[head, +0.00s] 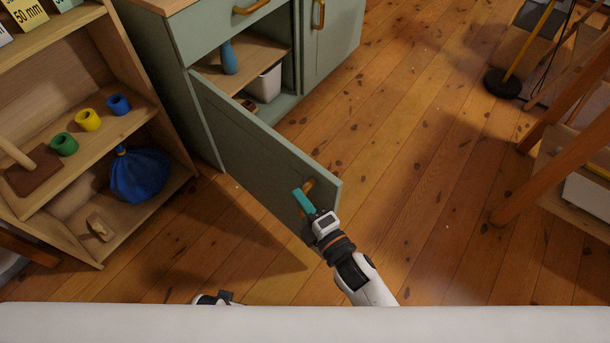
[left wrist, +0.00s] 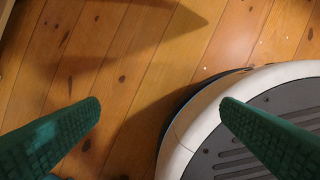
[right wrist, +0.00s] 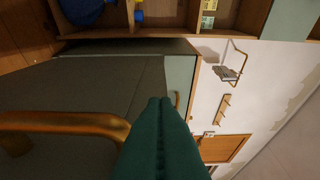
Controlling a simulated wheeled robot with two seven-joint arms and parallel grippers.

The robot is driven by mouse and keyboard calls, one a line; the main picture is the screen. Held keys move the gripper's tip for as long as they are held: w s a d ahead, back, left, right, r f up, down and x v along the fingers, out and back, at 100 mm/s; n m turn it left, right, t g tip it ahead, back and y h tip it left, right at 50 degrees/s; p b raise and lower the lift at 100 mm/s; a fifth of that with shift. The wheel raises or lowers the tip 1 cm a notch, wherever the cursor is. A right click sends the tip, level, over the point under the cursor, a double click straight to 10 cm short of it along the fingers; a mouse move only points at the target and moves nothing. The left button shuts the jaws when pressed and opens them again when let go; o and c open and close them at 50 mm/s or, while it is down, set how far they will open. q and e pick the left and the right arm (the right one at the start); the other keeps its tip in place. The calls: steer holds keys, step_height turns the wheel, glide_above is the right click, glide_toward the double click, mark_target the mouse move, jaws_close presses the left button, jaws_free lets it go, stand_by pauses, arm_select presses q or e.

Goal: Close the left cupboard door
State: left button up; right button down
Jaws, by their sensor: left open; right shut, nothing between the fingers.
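The green left cupboard door (head: 250,140) stands wide open, hinged at its left and swung out over the floor. Its brass handle (head: 308,185) is near the free edge; in the right wrist view the handle (right wrist: 85,122) is large at the left. My right gripper (head: 299,194) is shut and empty, beside the handle at the door's handle side. Its closed fingers (right wrist: 160,103) show in the right wrist view; contact with the door cannot be told. My left gripper (left wrist: 160,108) is open and empty above the floor, low and near my base.
The cupboard (head: 212,38) holds a blue bottle (head: 229,58) and a white bin (head: 265,84); its right door (head: 335,40) looks shut. A wooden shelf (head: 75,165) with coloured rings and a blue bag (head: 139,175) stands left.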

mark_target(305, 175)
steer(key=shift+w+d, duration=0.15)
steer(key=shift+w, duration=3.2)
steer(key=shift+d, duration=0.1)
